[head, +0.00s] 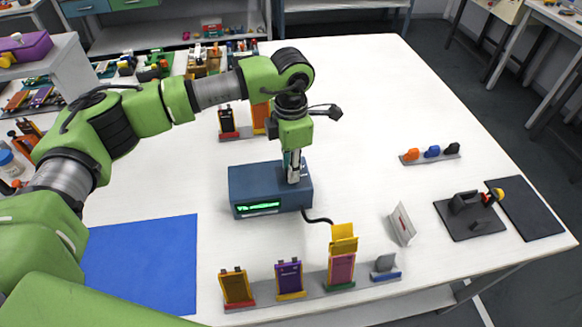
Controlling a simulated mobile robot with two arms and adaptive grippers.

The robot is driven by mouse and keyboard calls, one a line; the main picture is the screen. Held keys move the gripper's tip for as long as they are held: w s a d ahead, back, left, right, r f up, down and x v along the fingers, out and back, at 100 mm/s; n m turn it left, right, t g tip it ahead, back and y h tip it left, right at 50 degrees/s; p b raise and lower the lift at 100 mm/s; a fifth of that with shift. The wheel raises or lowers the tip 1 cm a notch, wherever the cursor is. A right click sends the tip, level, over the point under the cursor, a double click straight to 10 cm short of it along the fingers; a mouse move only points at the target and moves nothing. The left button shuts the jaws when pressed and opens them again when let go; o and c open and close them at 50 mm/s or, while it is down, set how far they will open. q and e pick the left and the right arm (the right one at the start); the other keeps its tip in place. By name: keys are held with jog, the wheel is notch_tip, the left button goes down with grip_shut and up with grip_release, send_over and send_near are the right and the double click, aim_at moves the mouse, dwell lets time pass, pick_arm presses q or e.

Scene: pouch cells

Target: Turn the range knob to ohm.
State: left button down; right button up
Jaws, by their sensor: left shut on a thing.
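A dark blue meter box (258,190) with a lit green display (257,208) on its front face stands on the white table; the display text is too small to read surely. My left gripper (294,176) reaches down from above onto the right part of the meter's top. Its fingers are shut on what sits there, the range knob by its place. The gripper hides the knob, so its pointing direction and the range marks cannot be told. My right gripper does not show.
A rail (305,293) with several coloured pouch-cell holders stands at the front edge. A blue mat (140,265) lies to the left. A small tilted white sign (401,225), a clamp fixture (468,215) and a rail of small clips (431,154) are to the right. The table between is clear.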

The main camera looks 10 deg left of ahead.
pick_arm(q)
jog(key=c, duration=1.8)
grip_release()
jog(key=shift+r, duration=0.15)
notch_tip(320, 180, up, 12)
jog(key=shift+f, duration=0.1)
